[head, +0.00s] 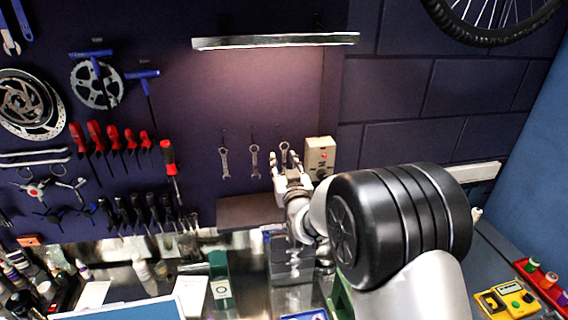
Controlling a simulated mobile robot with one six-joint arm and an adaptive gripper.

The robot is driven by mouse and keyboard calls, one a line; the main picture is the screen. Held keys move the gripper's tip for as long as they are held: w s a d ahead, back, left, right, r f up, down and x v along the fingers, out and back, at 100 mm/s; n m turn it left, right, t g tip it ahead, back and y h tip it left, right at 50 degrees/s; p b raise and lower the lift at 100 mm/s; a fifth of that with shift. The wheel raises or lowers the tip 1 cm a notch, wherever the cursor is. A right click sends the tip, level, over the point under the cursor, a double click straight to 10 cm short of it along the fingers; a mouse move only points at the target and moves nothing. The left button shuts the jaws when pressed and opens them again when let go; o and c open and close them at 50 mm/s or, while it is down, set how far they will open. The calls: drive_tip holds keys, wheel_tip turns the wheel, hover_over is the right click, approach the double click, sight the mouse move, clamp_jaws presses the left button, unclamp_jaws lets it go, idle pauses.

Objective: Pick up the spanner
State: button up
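Three small silver spanners hang in a row on the dark wall panel under the lamp: a left spanner (225,162), a middle spanner (254,160) and a right spanner (284,148). My gripper (285,160) is raised in front of the right spanner. Its two fingertips stand apart, one on each side of that spanner in the picture. The lower part of the right spanner is hidden behind my gripper. I cannot tell how far the fingers are from the wall or whether they touch the spanner.
A beige box with a red button (319,155) is on the wall just right of my gripper. A brown ledge (250,211) juts out below the spanners. Red-handled screwdrivers (97,136) hang at the left. A yellow meter (507,299) lies on the bench at the right.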

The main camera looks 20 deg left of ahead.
drive_tip(key=shift+c, duration=0.5)
clamp_jaws()
